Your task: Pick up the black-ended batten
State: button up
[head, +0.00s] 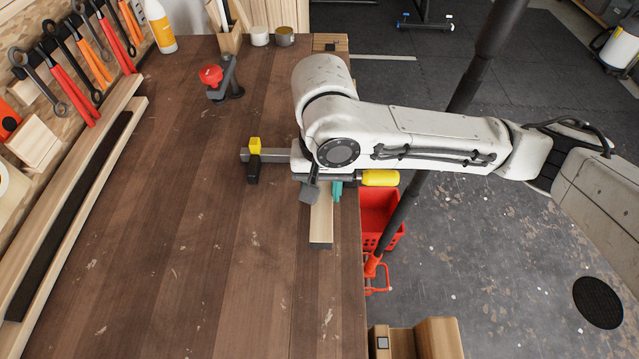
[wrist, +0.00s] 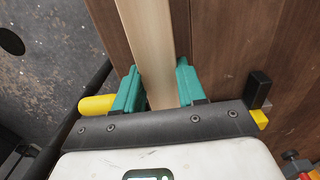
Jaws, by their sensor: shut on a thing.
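The batten (head: 321,218) is a pale wooden strip lying lengthwise near the right edge of the workbench. Its near end shows a dark tip in the head view; its far part is hidden behind my arm. In the wrist view the batten (wrist: 147,40) runs up from between the fingers, and no black end shows there. My gripper (wrist: 158,75) has teal fingers, one on each side of the batten, shut on it. In the head view only a little of my gripper (head: 336,189) shows under the wrist. I cannot tell whether the batten touches the bench.
A bar clamp (head: 254,150) with a yellow handle (head: 380,177) lies crosswise by my gripper, partly hidden. A grey clamp with a red knob (head: 211,75) stands further back. A red basket (head: 381,215) is beyond the bench's right edge.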

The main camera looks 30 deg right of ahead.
jog(key=s+d+r+p, duration=0.5)
jog(key=s+r+p, duration=0.4)
jog(key=s, duration=0.3)
jog(key=shift+d+r+p, duration=0.2)
jog(key=shift+d+p, duration=0.05)
jog(key=shift+p, duration=0.35)
